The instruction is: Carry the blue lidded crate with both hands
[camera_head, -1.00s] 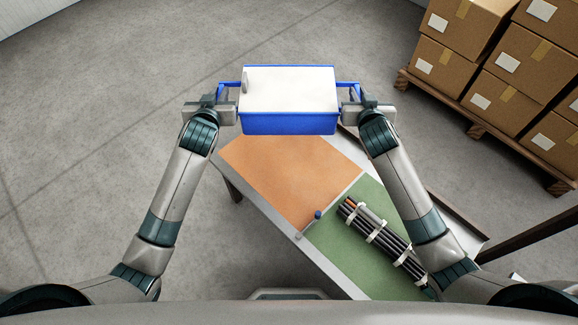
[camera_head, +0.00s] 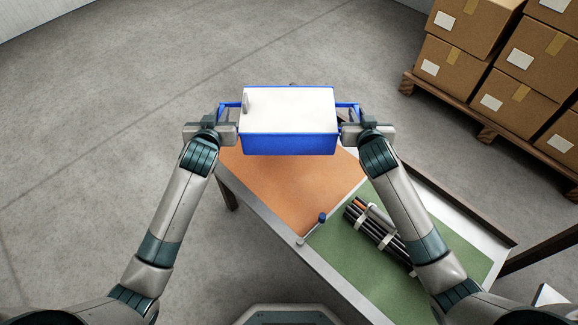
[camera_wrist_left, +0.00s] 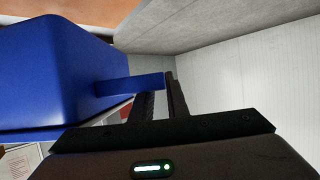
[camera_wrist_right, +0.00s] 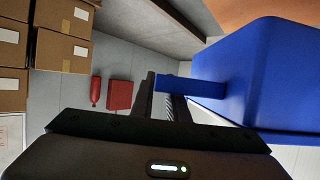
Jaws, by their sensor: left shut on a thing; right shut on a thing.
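The blue crate (camera_head: 290,146) with its white lid (camera_head: 288,108) is held level in front of me, above the far part of the table. The lid lies on top and has a small grey upright piece at its left. My left gripper (camera_head: 222,120) is shut on the crate's left handle, which shows as a blue bar (camera_wrist_left: 132,84) between the fingers in the left wrist view. My right gripper (camera_head: 352,118) is shut on the right handle, also seen as a blue bar (camera_wrist_right: 190,88) in the right wrist view. The crate's inside is hidden by the lid.
Below is a table with an orange mat (camera_head: 285,195) and a green mat (camera_head: 350,248). A bundle of dark rods (camera_head: 380,232) lies on the green part, beside a blue-knobbed lever (camera_head: 321,217). Stacked cartons (camera_head: 510,90) stand on a pallet at right. The floor at left is clear.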

